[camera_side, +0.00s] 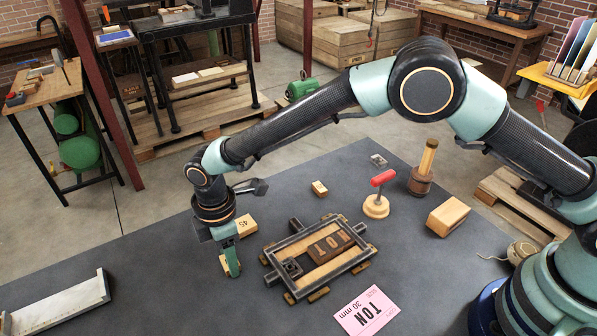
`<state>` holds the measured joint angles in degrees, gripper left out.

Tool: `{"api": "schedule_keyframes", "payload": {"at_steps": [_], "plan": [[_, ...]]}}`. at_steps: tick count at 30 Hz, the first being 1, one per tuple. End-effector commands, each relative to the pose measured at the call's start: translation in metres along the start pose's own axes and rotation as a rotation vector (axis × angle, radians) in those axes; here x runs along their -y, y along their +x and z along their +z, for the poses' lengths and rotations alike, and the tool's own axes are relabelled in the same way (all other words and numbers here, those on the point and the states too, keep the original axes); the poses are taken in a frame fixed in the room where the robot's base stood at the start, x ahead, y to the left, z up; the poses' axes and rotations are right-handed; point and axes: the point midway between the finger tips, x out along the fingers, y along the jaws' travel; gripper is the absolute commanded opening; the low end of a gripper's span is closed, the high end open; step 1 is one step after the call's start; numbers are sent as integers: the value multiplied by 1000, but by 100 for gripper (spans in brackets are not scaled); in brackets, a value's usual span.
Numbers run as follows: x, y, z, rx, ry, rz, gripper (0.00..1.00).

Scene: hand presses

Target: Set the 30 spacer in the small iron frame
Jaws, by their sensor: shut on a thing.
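The small iron frame (287,296) lies flat on the dark grey table, with a dark block of raised letters and light wooden pieces inside it. My gripper (232,272) points down just left of the frame. It is shut on a pale wooden spacer (224,264), mostly hidden by the fingers, so I cannot read its number. The spacer is low, at or close to the tabletop; I cannot tell if it touches. A wooden spacer marked 45 (246,226) lies behind my gripper. Another small wooden block (319,188) lies farther back, its mark too small to read.
A pink card (367,312) reading TON and 30 mm lies in front of the frame. A red-handled tool (376,207), a wooden-handled dabber (420,180) and a wooden block (448,217) stand to the right. A pale angled tray (65,305) lies at left; table between is clear.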

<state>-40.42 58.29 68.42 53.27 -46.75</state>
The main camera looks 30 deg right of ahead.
Motion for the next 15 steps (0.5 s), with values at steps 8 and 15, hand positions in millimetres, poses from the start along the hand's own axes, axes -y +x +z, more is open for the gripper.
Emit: {"api": "schedule_keyframes", "payload": {"at_steps": [8, 15], "plan": [[0, -15, 0, -1, 0, 1, 0], [0, -28, 0, -1, 0, 1, 0]]}}
